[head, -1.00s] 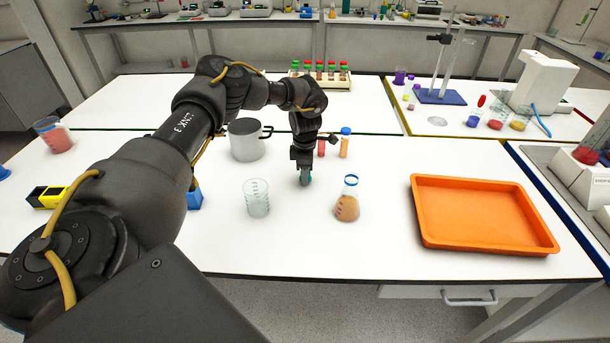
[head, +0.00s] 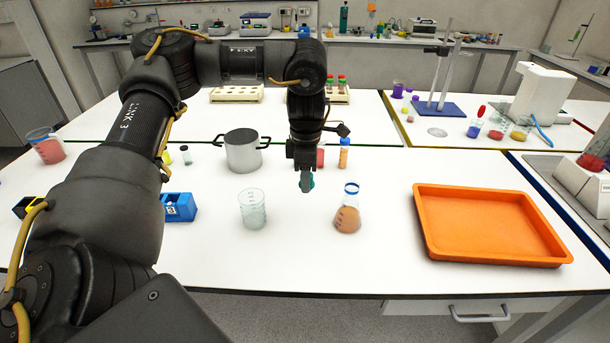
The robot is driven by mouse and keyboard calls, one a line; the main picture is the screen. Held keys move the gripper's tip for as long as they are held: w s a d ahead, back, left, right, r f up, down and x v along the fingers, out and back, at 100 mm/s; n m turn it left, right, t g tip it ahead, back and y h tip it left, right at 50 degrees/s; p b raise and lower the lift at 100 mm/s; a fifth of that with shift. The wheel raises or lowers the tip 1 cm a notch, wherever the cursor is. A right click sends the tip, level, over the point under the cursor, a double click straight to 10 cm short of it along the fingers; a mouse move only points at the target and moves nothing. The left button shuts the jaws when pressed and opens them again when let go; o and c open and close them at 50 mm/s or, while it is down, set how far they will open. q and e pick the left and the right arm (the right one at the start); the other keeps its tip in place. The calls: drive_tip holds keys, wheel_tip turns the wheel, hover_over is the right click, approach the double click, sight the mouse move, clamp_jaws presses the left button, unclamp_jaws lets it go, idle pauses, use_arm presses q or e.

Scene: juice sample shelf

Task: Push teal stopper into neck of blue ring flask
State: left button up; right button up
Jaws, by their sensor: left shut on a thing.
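The blue ring flask (head: 347,214) stands upright on the white table, with orange-brown liquid inside and a blue ring at its neck. My left gripper (head: 307,185) points down, to the left of the flask and apart from it. It is shut on the teal stopper (head: 312,181), of which only a small teal part shows beside the fingers. The stopper appears to be held above the table. My right gripper is not in view.
A clear beaker (head: 252,209) stands left of the flask, and a metal pot (head: 242,151) behind it. An orange tray (head: 425,230) lies to the right. A small orange-brown bottle (head: 344,154) with a blue cap stands behind the flask. A blue block (head: 181,207) is at left.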

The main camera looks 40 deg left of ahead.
use_arm(q)
drive_tip(key=s+d+f+m, duration=0.3)
drive_tip(key=s+d+m, duration=0.3)
drive_tip(key=m, duration=0.6)
drive_tip(key=s+d+f+m, duration=0.3)
drive_tip(key=s+d+m, duration=0.2)
drive_tip(key=d+m, duration=0.4)
drive_tip(key=m, duration=0.4)
drive_tip(key=shift+s+d+f+m, duration=0.15)
drive_tip(key=shift+s+d+m, duration=0.15)
drive_tip(key=shift+s, duration=0.1)
